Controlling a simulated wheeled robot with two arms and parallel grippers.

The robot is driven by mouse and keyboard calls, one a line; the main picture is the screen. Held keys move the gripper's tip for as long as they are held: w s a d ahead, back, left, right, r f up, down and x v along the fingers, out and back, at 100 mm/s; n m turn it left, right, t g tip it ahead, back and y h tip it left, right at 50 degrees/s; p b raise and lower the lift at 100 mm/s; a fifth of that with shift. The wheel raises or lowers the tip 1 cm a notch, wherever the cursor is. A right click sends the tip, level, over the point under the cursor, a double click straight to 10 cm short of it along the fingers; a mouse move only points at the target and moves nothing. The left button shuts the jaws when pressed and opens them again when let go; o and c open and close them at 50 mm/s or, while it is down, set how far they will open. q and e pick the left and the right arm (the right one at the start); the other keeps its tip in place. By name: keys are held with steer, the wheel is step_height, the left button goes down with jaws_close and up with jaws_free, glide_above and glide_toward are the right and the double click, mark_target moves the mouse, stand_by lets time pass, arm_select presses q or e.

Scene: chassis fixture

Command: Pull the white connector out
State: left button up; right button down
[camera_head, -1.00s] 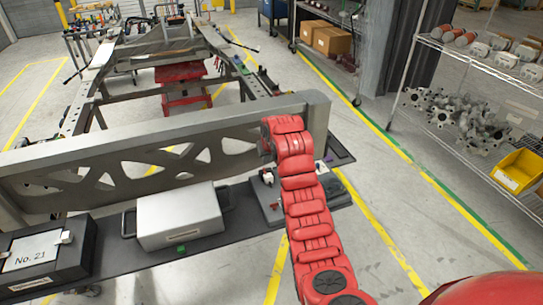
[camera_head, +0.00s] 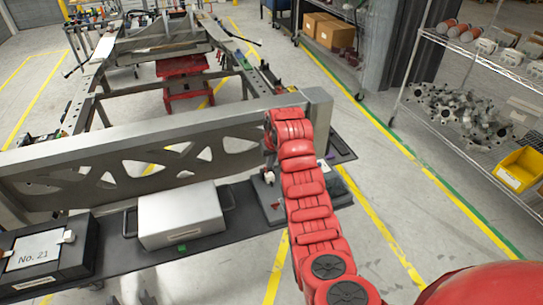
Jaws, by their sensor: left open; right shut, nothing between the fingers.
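A small white part (camera_head: 268,177), possibly the white connector, shows just left of the red arm on the dark tray; it is too small to identify surely. My red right arm comes in from the lower right and reaches up to a bend in front of the grey beam's right end. Its gripper is hidden behind the arm's own links, so contact with the white part cannot be judged. My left gripper is not visible.
The perforated grey beam (camera_head: 110,142) spans the view behind the dark tray (camera_head: 110,252). On it stand a silver case (camera_head: 180,215) and a black box labelled No. 21 (camera_head: 70,270). A wire shelf (camera_head: 470,60) stands right. Floor between is clear.

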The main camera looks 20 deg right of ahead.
mark_target(268, 174)
steer(key=shift+p+x, duration=0.55)
steer(key=shift+x, duration=2.15)
steer(key=shift+s, duration=0.1)
